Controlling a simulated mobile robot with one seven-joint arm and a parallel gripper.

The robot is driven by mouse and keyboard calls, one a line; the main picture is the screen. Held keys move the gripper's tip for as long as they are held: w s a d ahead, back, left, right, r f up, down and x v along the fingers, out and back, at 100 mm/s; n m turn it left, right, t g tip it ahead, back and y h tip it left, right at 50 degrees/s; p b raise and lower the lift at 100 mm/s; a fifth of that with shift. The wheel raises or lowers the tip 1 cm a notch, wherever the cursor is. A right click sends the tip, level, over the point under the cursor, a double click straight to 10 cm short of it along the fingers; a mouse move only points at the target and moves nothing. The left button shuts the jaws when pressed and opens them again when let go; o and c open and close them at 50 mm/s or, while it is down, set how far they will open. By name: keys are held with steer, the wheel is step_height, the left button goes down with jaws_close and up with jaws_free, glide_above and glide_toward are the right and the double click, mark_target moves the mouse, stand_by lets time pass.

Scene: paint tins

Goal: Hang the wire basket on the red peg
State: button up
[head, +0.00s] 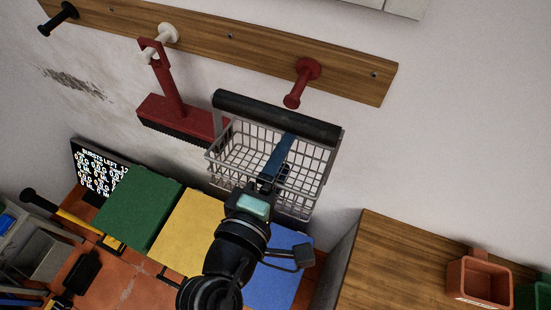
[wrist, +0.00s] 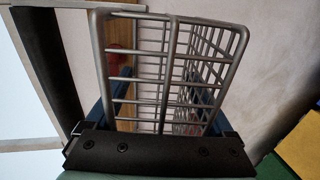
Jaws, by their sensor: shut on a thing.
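The wire basket (head: 240,150) is a grey mesh with a thick black handle bar (head: 245,106) along its top. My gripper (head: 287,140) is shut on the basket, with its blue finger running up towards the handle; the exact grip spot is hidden. The red peg (head: 303,80) sticks out near the right end of the wooden rail (head: 220,33). The handle shows just below the peg in the head view, and the peg looks bare. In the wrist view the basket wires (wrist: 165,75) fill the middle, in front of the camera.
A red brush (head: 170,95) hangs on the white peg (head: 165,37), left of the basket. A black peg (head: 62,17) is at the far left. Green (head: 137,208), yellow (head: 195,235) and blue (head: 285,262) panels lie below. A wooden-topped unit (head: 400,255) stands at right.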

steer(key=x, duration=1)
steer(key=shift+r, duration=0.3)
stand_by(0.6)
stand_by(0.6)
steer(key=o, duration=1.4)
steer(key=shift+f, duration=0.1)
